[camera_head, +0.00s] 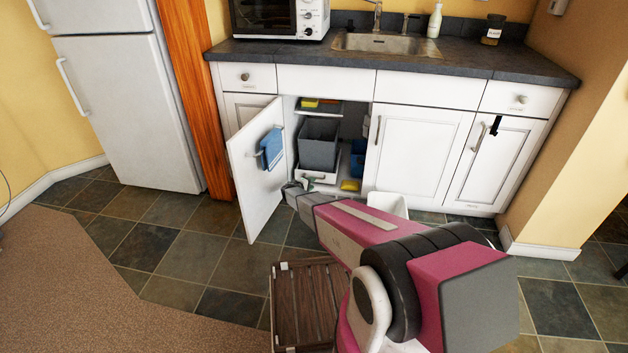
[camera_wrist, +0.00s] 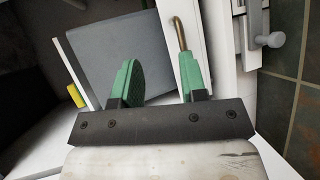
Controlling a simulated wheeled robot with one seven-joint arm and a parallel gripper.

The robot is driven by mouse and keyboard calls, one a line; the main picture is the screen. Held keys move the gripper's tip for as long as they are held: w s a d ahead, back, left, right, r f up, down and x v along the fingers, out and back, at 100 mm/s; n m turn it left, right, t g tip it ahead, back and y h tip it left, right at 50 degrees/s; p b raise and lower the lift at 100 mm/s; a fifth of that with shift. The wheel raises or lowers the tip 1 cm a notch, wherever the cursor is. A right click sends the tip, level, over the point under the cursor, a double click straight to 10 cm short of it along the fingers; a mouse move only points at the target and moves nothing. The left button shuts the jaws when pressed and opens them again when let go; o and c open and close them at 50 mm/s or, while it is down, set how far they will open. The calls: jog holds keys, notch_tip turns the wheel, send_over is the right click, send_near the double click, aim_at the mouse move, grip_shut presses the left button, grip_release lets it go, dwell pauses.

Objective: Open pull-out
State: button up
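The pull-out (camera_head: 319,177) is a low white-fronted unit with a grey bin (camera_head: 318,143) on it, inside the open cabinet under the sink. My gripper (camera_head: 302,184) is at its front, low in the cabinet opening. In the wrist view, my two green fingers (camera_wrist: 158,62) are spread apart. A brass-coloured bar handle (camera_wrist: 179,33) shows by the right finger, and its near end is partly hidden there. I cannot tell whether they touch. The grey bin (camera_wrist: 110,42) and white pull-out edge (camera_wrist: 167,58) lie beyond the fingers.
The cabinet door (camera_head: 252,165) with a blue cloth (camera_head: 271,148) stands open left of my arm. A yellow sponge (camera_head: 350,185) and blue item (camera_head: 358,160) are right of the pull-out. A white bin (camera_head: 393,205) and a slatted wooden stool (camera_head: 305,300) stand near my arm.

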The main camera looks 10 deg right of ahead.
jog(key=w+a+f+n+t, duration=0.2)
jog(key=w+a+f, duration=0.1)
jog(key=w+f, duration=0.2)
jog(key=shift+y, duration=0.3)
jog(key=x, duration=0.9)
jog(key=shift+w+d, duration=0.2)
jog(key=shift+d, duration=0.1)
jog(key=shift+c, duration=0.3)
jog(key=shift+s, duration=0.1)
grip_shut()
